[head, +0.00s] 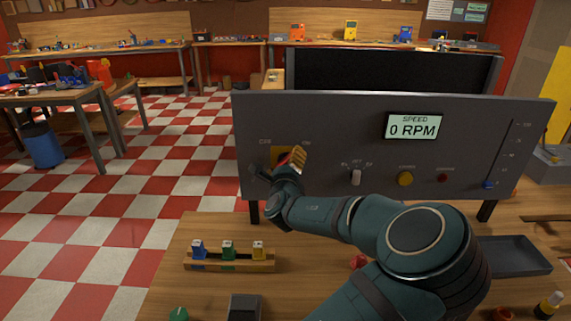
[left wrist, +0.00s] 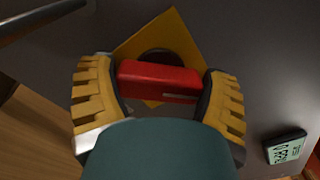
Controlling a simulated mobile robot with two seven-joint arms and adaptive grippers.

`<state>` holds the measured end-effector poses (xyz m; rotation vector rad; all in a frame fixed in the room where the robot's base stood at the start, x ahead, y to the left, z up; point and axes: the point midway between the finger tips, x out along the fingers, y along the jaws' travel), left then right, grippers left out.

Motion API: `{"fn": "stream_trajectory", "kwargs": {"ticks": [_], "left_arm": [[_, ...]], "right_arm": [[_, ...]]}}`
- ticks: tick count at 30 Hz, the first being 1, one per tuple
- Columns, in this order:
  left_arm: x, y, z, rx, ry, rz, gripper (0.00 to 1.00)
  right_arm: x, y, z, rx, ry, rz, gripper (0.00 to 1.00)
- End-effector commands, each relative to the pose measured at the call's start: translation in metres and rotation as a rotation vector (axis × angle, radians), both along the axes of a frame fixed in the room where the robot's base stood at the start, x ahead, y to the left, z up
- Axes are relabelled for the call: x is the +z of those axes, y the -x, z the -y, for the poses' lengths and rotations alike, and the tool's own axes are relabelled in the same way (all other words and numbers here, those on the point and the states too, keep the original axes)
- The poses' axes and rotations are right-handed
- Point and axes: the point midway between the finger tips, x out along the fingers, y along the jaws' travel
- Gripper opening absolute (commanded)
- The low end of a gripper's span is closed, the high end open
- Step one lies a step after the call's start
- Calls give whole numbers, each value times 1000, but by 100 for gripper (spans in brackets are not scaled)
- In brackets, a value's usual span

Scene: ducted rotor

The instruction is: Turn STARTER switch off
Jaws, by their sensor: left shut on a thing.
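A dark grey control panel (head: 300,115) stands upright on the wooden bench. On its left part is a yellow square plate (left wrist: 172,32) with a red bar handle (left wrist: 158,80) on a dark round hub. My left gripper (left wrist: 160,85) is at this handle, with its yellow ridged fingers on both ends of the red bar, shut on it. In the head view the left gripper (head: 290,158) hides most of the handle. A light grey lever switch (head: 356,177) sits mid-panel, its lever pointing down. I cannot read for sure which switch is labelled STARTER. My right gripper is out of view.
The speed display (head: 412,126) reads 0 RPM. An orange knob (head: 405,178), a red button (head: 443,178) and a blue slider (head: 488,185) are to the right. A wooden rack (head: 230,264) with coloured pieces and a dark tray (head: 515,256) lie before the panel.

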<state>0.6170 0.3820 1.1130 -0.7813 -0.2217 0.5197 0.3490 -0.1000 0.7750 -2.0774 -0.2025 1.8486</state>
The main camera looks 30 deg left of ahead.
Motion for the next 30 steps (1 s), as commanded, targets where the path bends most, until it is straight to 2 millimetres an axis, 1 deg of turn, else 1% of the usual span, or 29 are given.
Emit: {"fn": "stream_trajectory", "kwargs": {"ticks": [5, 11, 30], "left_arm": [[-1, 1, 0, 1, 59, 33, 42], [-3, 1, 0, 1, 183, 107, 42], [-5, 1, -1, 2, 701, 423, 42]], "right_arm": [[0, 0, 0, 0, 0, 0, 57], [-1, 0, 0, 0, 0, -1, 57], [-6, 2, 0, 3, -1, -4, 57]]}}
